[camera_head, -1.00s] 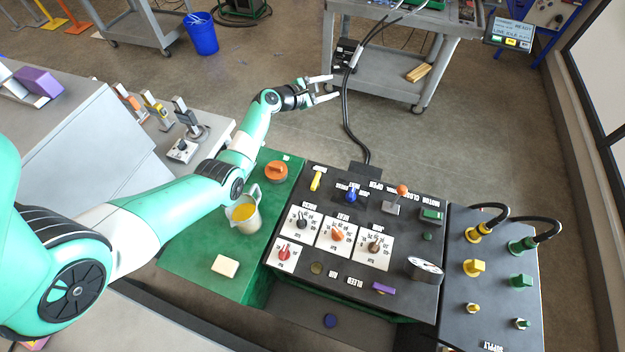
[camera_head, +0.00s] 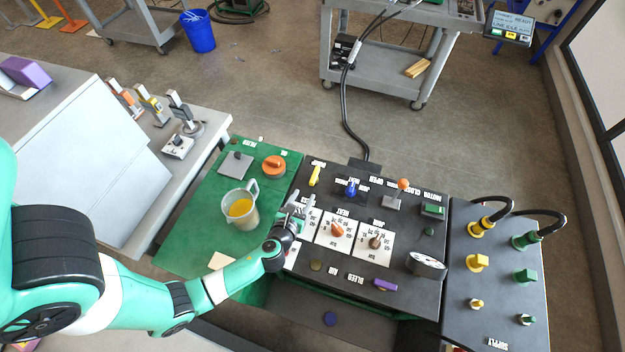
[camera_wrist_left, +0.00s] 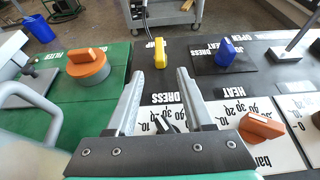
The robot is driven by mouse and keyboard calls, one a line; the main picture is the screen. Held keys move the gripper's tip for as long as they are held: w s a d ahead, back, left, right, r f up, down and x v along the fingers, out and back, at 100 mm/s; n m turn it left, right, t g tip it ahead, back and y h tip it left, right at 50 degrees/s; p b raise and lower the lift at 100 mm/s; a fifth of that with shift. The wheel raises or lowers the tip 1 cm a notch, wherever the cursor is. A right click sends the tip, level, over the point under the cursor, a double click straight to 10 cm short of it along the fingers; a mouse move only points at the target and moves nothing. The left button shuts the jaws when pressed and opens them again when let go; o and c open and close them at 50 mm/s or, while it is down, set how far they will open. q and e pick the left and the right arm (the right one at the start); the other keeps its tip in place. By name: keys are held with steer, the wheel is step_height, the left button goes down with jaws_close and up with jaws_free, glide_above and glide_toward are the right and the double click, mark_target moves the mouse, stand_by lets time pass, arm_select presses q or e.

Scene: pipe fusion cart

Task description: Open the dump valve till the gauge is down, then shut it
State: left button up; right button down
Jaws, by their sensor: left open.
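My left gripper (camera_head: 296,207) is over the left part of the black control panel (camera_head: 310,285). In the left wrist view its fingers (camera_wrist_left: 160,75) are apart with nothing between them. A yellow handle (camera_head: 315,176) is at the panel's back left corner; its label is partly hidden in the wrist view and seems to end in "MP". This handle (camera_wrist_left: 160,54) shows just beyond the fingertips, apart from them. The round gauge (camera_head: 428,264) stands at the panel's right; its reading is too small to tell. My right gripper is out of view.
A blue knob (camera_head: 351,189), an orange-topped lever (camera_head: 402,186), orange (camera_head: 337,230) and brown (camera_head: 376,241) dials, and a purple handle (camera_head: 385,285) stand on the panel. A jug of yellow liquid (camera_head: 240,208) and an orange cap (camera_head: 273,166) are on the green top left of it.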

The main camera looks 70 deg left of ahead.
mark_target(313, 179)
arm_select(q)
steer(key=b+x, duration=0.3)
steer(key=x, duration=0.7)
steer(key=shift+w+a+b, duration=0.15)
steer(key=shift+a+b, duration=0.1)
steer(key=shift+b, duration=0.05)
jaws_close()
